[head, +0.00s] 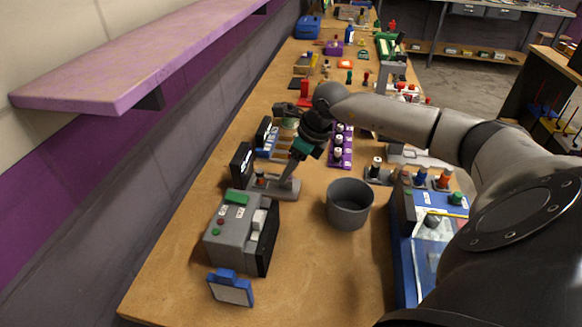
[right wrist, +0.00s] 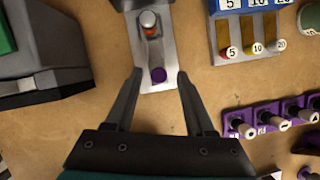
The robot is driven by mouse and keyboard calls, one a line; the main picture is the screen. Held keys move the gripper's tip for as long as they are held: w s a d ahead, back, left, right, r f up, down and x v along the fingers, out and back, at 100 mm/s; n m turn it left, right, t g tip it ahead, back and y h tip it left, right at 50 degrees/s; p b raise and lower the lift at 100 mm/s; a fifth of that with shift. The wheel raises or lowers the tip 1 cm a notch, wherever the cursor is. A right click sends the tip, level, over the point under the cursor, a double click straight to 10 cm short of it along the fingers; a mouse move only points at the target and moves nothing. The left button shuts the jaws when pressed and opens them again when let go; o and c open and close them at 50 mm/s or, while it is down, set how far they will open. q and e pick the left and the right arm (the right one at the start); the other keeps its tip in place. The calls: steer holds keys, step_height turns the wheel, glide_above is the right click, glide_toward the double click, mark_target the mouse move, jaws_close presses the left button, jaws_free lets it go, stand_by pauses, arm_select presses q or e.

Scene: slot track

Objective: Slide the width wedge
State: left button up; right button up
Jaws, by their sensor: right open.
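A light grey slotted track plate (head: 285,194) lies on the workbench just beyond the grey box, and it also shows in the right wrist view (right wrist: 165,50). A silver-topped orange peg (right wrist: 148,22) stands at its far end in the wrist view; it also shows in the head view (head: 260,179). A purple-topped peg (right wrist: 157,75) sits at the near end. No part is clearly marked as the width wedge. My right gripper (right wrist: 160,76) is open over that near end, with the purple peg between its fingertips in the picture; contact cannot be told. My left gripper is not in view.
A grey box with a green top (head: 238,220) and a dark grey cup (head: 349,204) stand close by. A blue holder labelled 5, 10, 20 (right wrist: 215,8) and a purple peg rack (right wrist: 270,112) lie to the right in the wrist view. The bench's front is mostly clear.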

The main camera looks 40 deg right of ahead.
steer(key=p+v, duration=0.1)
steer(key=v, duration=1.4)
steer(key=shift+s+r, duration=0.1)
stand_by(0.3)
